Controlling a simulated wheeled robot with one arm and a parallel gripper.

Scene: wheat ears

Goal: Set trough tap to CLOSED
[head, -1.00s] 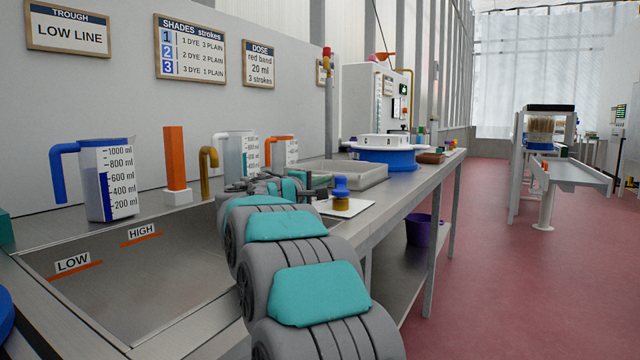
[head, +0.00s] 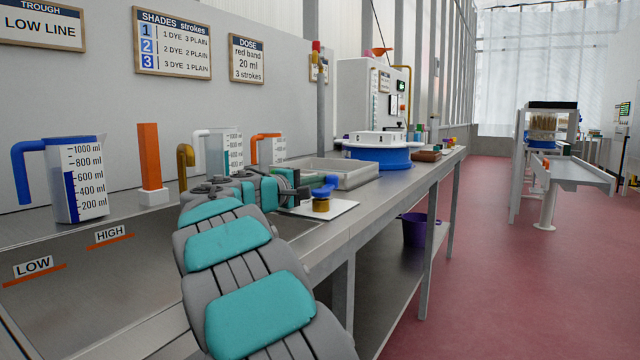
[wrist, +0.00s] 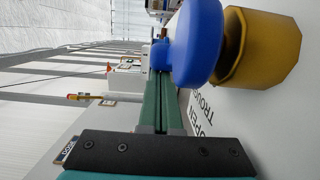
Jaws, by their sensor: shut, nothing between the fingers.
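The trough tap has a blue handle (wrist: 195,42) on a gold-coloured base (wrist: 262,48) in the wrist view. In the head view the tap (head: 321,197) stands on a white plate (head: 342,208) on the bench. Lettering reading OPEN and TROUGH shows on the plate in the wrist view, partly cut off. My gripper (wrist: 160,85) has its green fingers shut, with nothing between them. The fingertips are right beside the blue handle; I cannot tell whether they touch it. The steel trough (head: 70,290), with LOW and HIGH marks, is at the lower left.
A blue-handled jug (head: 82,180), an orange post (head: 149,155) and a brass spout (head: 185,165) stand behind the trough. A grey tray (head: 355,175) and a blue round device (head: 380,155) lie beyond the tap.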

